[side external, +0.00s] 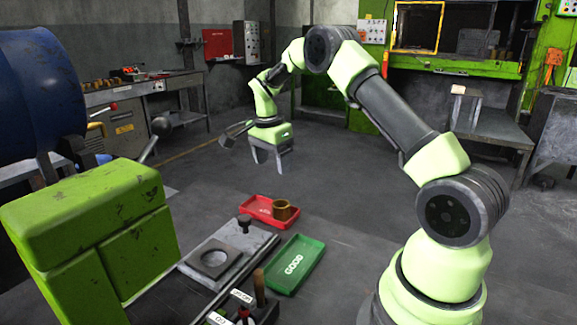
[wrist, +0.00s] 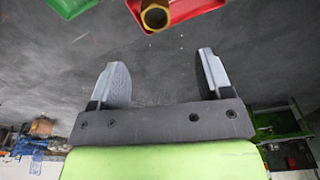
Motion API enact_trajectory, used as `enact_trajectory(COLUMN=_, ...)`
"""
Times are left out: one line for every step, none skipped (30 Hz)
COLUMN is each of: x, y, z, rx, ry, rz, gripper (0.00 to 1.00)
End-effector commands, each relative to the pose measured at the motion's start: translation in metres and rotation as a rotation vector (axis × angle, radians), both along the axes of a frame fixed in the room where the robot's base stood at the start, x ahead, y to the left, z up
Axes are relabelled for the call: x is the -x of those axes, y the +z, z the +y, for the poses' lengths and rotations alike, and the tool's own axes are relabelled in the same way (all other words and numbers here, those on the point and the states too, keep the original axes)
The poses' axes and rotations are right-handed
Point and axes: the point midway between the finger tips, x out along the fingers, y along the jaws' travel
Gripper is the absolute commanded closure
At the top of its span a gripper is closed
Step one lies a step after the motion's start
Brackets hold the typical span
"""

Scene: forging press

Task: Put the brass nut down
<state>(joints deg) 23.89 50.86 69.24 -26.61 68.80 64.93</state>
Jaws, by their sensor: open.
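The brass nut (side external: 282,208) is at the right end of the red tray (side external: 257,217). In the wrist view the nut (wrist: 155,16) shows its hole and overlaps the red tray's edge (wrist: 201,7); I cannot tell whether it lies flat on the tray floor or touches the rim. My gripper (side external: 271,164) is open and empty, raised above and behind the red tray, apart from the nut. In the wrist view both fingers of my gripper (wrist: 160,64) are spread, with bare floor between them.
A green tray marked GOOD (side external: 296,266) lies in front of the red tray. To its left is a grey plate with a round recess (side external: 212,258), beside a green machine body (side external: 95,225). A small control box with a lever (side external: 262,300) stands in front. Open floor lies behind the trays.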

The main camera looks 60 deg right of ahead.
Motion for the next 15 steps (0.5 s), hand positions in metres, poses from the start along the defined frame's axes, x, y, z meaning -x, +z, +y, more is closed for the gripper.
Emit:
enact_trajectory(x=0.0, y=0.013, z=0.007, rx=-0.001, ry=0.036, rz=-0.018, gripper=0.28)
enact_trajectory(x=0.001, y=0.022, z=0.012, rx=-0.002, ry=0.066, rz=-0.03, gripper=0.28)
enact_trajectory(x=0.002, y=0.036, z=0.021, rx=-0.002, ry=0.116, rz=-0.048, gripper=0.28)
enact_trajectory(x=0.004, y=0.048, z=0.029, rx=-0.003, ry=0.159, rz=-0.066, gripper=0.28)
enact_trajectory(x=0.008, y=0.06, z=0.038, rx=-0.003, ry=0.209, rz=-0.082, gripper=0.28)
enact_trajectory(x=0.013, y=0.076, z=0.051, rx=-0.003, ry=0.278, rz=-0.109, gripper=0.28)
enact_trajectory(x=0.019, y=0.088, z=0.061, rx=-0.003, ry=0.335, rz=-0.128, gripper=0.28)
enact_trajectory(x=0.025, y=0.1, z=0.071, rx=-0.001, ry=0.39, rz=-0.15, gripper=0.28)
enact_trajectory(x=0.034, y=0.114, z=0.084, rx=0.002, ry=0.465, rz=-0.177, gripper=0.28)
enact_trajectory(x=0.042, y=0.124, z=0.094, rx=0.006, ry=0.52, rz=-0.198, gripper=0.28)
enact_trajectory(x=0.05, y=0.133, z=0.103, rx=0.01, ry=0.574, rz=-0.22, gripper=0.28)
enact_trajectory(x=0.062, y=0.144, z=0.115, rx=0.016, ry=0.646, rz=-0.247, gripper=0.28)
enact_trajectory(x=0.071, y=0.151, z=0.124, rx=0.024, ry=0.701, rz=-0.269, gripper=0.28)
enact_trajectory(x=0.081, y=0.157, z=0.133, rx=0.031, ry=0.756, rz=-0.289, gripper=0.28)
enact_trajectory(x=0.095, y=0.164, z=0.143, rx=0.042, ry=0.827, rz=-0.318, gripper=0.28)
